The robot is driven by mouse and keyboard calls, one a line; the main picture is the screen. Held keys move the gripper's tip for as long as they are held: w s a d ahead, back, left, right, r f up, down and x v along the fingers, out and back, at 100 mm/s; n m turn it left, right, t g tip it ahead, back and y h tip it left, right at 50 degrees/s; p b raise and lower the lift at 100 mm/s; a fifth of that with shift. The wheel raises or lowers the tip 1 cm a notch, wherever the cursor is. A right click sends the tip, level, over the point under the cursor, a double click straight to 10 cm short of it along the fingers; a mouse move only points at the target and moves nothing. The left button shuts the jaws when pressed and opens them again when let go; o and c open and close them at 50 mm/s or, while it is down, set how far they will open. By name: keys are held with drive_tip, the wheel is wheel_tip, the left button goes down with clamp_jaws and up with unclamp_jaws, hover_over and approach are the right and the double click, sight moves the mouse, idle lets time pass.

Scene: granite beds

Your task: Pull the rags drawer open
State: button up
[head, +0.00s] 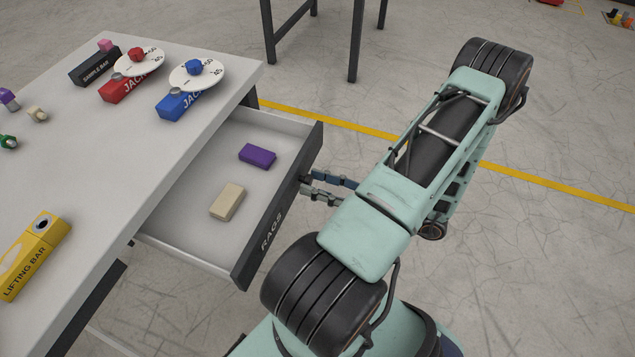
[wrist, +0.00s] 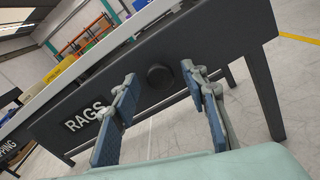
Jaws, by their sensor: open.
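The rags drawer (head: 262,246) stands well out from under the white tabletop, its inside showing in the head view. Its dark front, lettered RAGS, also shows in the wrist view (wrist: 60,107). A round dark knob (wrist: 160,76) sits on that front, between my fingers as the wrist view looks at it. My gripper (head: 310,184) is open just outside the drawer front, and its blue-padded fingers show in the wrist view (wrist: 158,72) on either side of the knob with gaps. The head view does not show the knob clearly.
A purple block (head: 257,156) and a beige block (head: 227,201) lie in the drawer. The tabletop (head: 150,160) holds a yellow lifting bar (head: 36,255), a red jack (head: 128,88), a blue jack (head: 184,104) and a black sample bar (head: 96,66).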

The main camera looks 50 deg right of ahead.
drive_tip(key=v, duration=1.2)
drive_tip(key=shift+w+r, duration=0.1)
